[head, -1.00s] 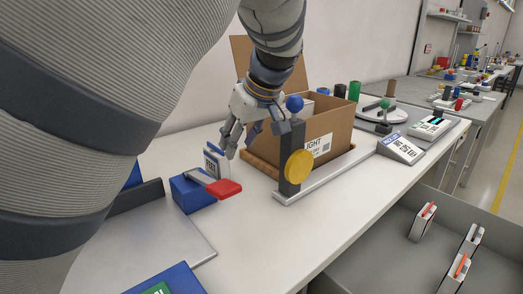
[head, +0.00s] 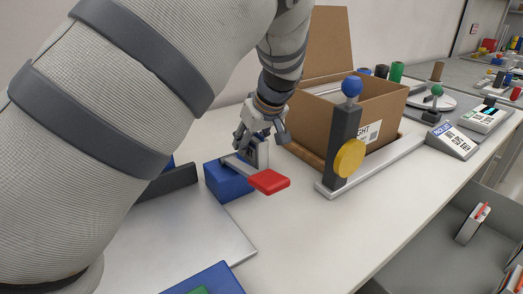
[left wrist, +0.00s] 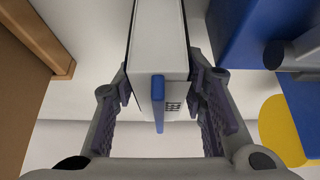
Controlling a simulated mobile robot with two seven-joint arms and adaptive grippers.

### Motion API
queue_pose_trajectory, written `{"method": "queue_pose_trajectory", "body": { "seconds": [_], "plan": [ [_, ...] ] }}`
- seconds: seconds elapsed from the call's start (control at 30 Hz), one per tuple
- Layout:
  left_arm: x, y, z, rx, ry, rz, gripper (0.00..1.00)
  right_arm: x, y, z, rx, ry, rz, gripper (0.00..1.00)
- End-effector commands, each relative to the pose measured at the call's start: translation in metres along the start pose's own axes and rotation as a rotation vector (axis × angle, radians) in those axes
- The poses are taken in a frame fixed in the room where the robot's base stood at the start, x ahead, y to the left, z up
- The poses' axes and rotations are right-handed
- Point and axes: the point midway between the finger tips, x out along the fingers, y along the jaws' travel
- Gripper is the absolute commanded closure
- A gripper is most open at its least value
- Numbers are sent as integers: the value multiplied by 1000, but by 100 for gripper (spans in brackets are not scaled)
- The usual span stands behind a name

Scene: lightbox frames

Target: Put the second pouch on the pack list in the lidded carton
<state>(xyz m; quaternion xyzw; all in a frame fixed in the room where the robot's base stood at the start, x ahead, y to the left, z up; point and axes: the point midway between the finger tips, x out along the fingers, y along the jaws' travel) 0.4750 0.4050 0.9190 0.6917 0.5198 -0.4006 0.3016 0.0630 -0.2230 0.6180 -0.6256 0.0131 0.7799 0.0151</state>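A white pouch (head: 263,153) with a blue tab stands beside a blue block with a red-ended lever. In the left wrist view the same pouch (left wrist: 160,93) shows its narrow end, blue tab and a small code, between my fingers. My left gripper (head: 262,138) is around it, with its fingertips very close to both sides; I cannot tell whether they press on it. The lidded carton (head: 382,110) stands behind to the right with its lid flap (head: 330,40) raised. The pack list stand (head: 452,140) is right of it, its entries too small to read. My right gripper is not in view.
The blue block (head: 228,182) and red lever end (head: 269,182) are close to my left gripper. A dark post (head: 343,140) with blue knob and yellow disc stands before the carton. A grey bin (head: 430,250) with more pouches is lower right.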

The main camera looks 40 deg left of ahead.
Motion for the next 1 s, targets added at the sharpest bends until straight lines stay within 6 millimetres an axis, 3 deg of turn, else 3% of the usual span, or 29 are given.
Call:
{"method": "queue_pose_trajectory", "body": {
  "seconds": [0.1, 0.3, 0.47, 0.77, 1.0],
  "plan": [
    [12, 0, 0, 0, 1, 0, 61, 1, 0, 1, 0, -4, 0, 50],
    [11, 0, 0, -1, 2, 2, 64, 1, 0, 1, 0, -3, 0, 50],
    [11, 0, 0, -1, 1, 1, 100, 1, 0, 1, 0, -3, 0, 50],
    [8, 0, -2, -1, 2, 2, 100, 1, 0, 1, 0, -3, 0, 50],
    [-40, 1, -30, -2, 4, 6, 100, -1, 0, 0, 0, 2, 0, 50]
  ]
}}
